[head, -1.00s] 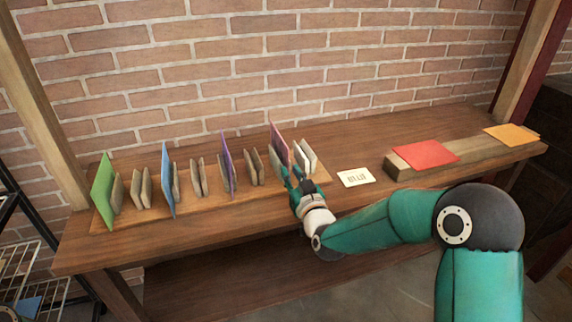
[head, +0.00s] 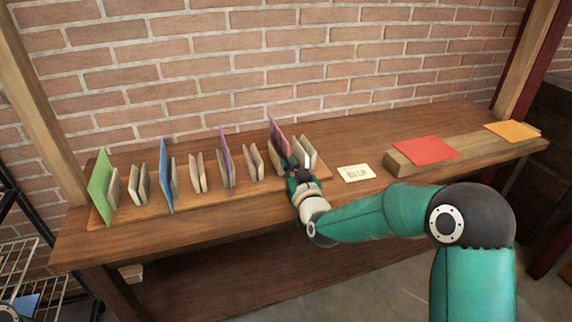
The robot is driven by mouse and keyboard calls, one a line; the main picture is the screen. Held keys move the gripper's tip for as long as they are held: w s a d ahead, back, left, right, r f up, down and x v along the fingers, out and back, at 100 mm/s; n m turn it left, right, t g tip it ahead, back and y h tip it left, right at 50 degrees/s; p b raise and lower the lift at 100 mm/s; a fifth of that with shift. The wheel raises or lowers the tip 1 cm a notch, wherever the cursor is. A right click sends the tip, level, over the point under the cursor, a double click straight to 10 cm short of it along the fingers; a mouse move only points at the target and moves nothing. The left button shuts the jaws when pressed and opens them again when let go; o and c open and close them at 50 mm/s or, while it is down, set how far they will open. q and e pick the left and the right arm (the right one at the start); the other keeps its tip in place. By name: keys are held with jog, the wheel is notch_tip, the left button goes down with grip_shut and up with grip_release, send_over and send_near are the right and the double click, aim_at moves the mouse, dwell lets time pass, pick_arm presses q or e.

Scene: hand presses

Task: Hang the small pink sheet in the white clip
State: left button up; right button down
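The small pink sheet (head: 279,134) stands upright near the right end of the row of clips. The white clip (head: 305,153) stands just to its right, with its plates leaning apart. My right gripper (head: 291,167) is in front of the pink sheet's lower part and close to the white clip. The gripper covers the sheet's lower edge, so I cannot tell whether it grips the sheet or what the sheet rests in. The finger gap is not clear from here. My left gripper is not in view.
A long wooden board (head: 150,211) carries several wooden clips, with green (head: 101,187), blue (head: 166,177) and purple (head: 226,158) sheets standing among them. A white card (head: 354,173) lies to the right. A red sheet (head: 425,150) and an orange sheet (head: 512,131) lie on a wooden block (head: 455,158).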

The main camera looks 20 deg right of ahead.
notch_tip(320, 180, up, 8)
jog(key=p, duration=0.3)
jog(key=shift+f, duration=0.25)
jog(key=shift+s, duration=0.1)
jog(key=s+b, duration=0.3)
jog(key=s, duration=0.3)
jog(key=shift+s+b, duration=0.3)
jog(key=shift+s, duration=0.1)
jog(key=shift+d, duration=0.1)
dwell(0.5)
